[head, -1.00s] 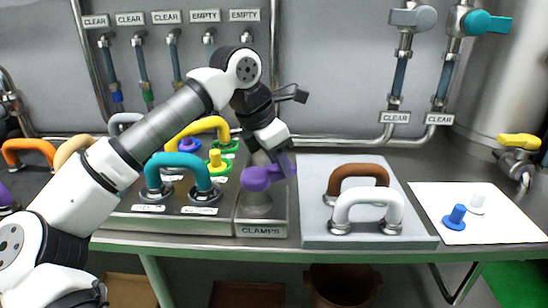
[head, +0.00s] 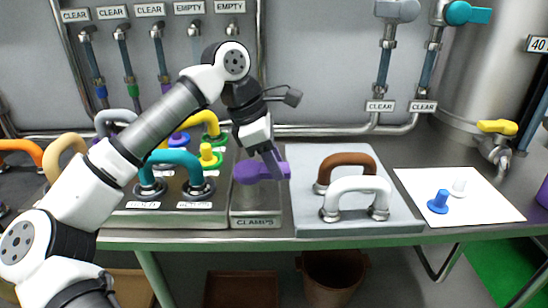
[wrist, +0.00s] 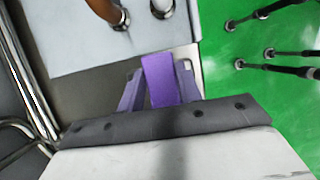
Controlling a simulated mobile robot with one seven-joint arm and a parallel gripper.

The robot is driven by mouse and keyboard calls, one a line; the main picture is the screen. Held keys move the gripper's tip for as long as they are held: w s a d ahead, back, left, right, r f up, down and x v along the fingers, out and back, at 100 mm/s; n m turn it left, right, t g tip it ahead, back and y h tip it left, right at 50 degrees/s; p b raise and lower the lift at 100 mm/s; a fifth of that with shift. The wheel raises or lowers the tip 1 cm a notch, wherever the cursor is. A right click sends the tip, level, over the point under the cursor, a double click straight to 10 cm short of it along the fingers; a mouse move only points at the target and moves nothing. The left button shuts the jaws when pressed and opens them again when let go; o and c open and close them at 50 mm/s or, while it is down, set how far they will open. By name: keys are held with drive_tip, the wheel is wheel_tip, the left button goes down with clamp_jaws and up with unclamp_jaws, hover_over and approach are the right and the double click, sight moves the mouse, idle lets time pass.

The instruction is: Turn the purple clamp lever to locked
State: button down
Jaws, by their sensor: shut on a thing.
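The purple clamp lever (head: 249,172) sits on a grey base labelled CLAMPS, near the middle of the bench. Its bar points to the right in the head view. My gripper (head: 274,164) reaches down from above and is shut on the lever's right end. In the wrist view the lever's purple bar (wrist: 160,80) shows between the two fingers of my gripper (wrist: 160,92). The exact contact is partly hidden by the fingers.
A panel with teal (head: 170,160) and yellow handles stands left of the clamp base. A grey plate with brown (head: 346,164) and white (head: 356,190) handles stands close on the right. A white sheet (head: 480,209) with blue and white pegs lies further right.

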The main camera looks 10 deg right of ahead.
sight(248, 166)
drive_tip(key=shift+r, duration=0.1)
idle(0.3)
drive_tip(key=c, duration=1)
unclamp_jaws()
drive_tip(key=shift+o, duration=0.2)
drive_tip(key=v, duration=1.3)
drive_tip(key=shift+a+r, duration=0.15)
drive_tip(key=shift+r, duration=0.2)
